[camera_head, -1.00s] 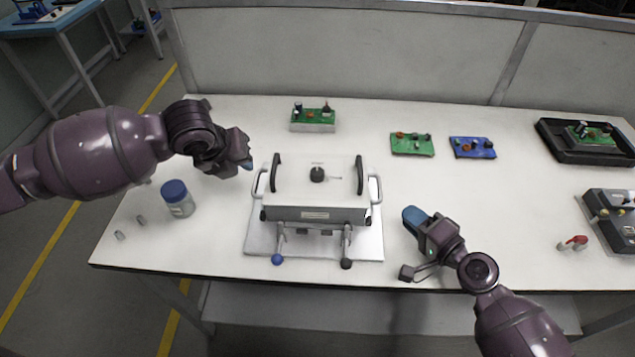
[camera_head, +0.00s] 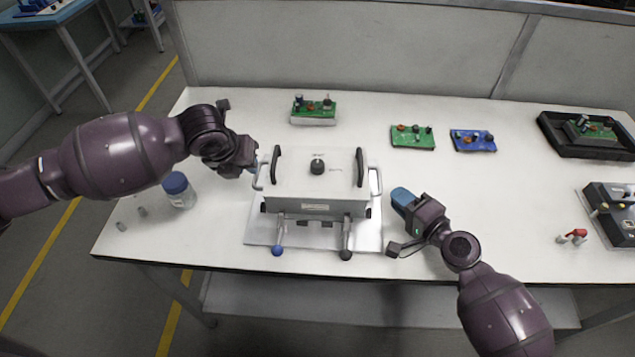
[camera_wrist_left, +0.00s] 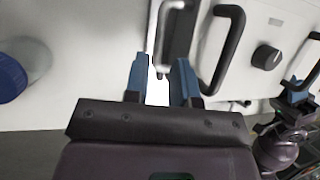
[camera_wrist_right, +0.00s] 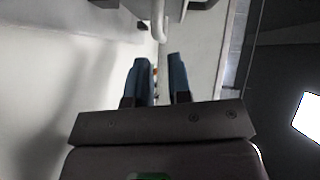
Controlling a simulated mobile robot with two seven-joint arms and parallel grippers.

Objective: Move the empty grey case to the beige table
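The grey case (camera_head: 336,188) is a light box with two black handles on top, a dark round knob and a silver handle on each side. It rests on a pale plate (camera_head: 262,234) on the off-white table (camera_head: 490,215). Its inside is hidden. My left gripper (camera_head: 254,164) is open at the case's left side handle; in the left wrist view its blue fingers (camera_wrist_left: 160,78) straddle the near end of that handle (camera_wrist_left: 168,35). My right gripper (camera_head: 400,197) is open, right of the case; its fingers (camera_wrist_right: 158,72) point at the right side handle (camera_wrist_right: 158,18), just short of it.
A blue-lidded jar (camera_head: 178,190) stands left of the case. Circuit boards (camera_head: 412,137) lie behind, and a black tray (camera_head: 556,146) and a control box (camera_head: 612,222) are at right. A blue table (camera_head: 52,17) stands far left. The table's middle right is clear.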

